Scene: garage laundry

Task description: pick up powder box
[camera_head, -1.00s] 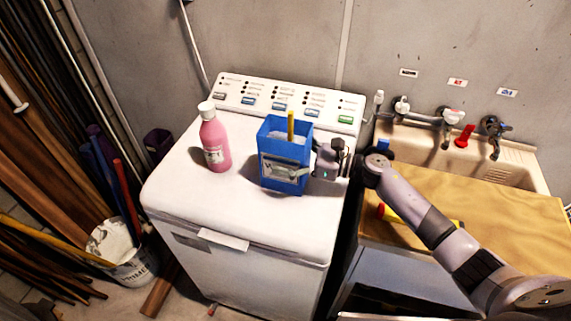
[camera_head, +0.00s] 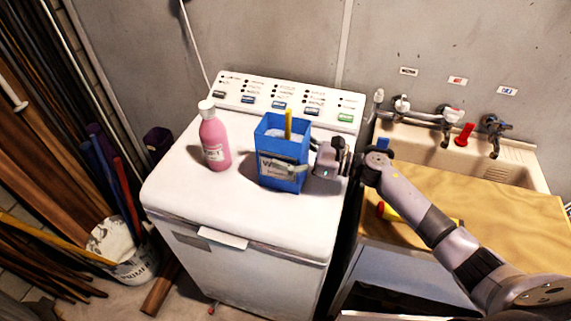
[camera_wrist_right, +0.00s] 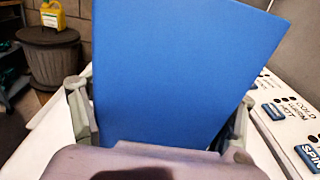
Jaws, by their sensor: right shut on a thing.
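The powder box (camera_head: 283,178) is a blue open-topped box with a label and a yellow stick (camera_head: 288,124) standing in it. It is upright on, or very slightly above, the washing machine lid (camera_head: 235,205); I cannot tell which. My right gripper (camera_head: 290,164) comes from the right and is shut on the box, one finger across its front. In the right wrist view the box's blue side (camera_wrist_right: 185,75) fills the space between the two fingers (camera_wrist_right: 160,125) and looks tilted there. My left gripper is not in view.
A pink bottle (camera_head: 215,142) stands on the lid left of the box. The machine's control panel (camera_head: 285,98) is behind. A sink (camera_head: 420,148) with taps and a wooden board (camera_head: 500,210) are at right. A bucket (camera_head: 125,255) and poles are at left. The lid's front is clear.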

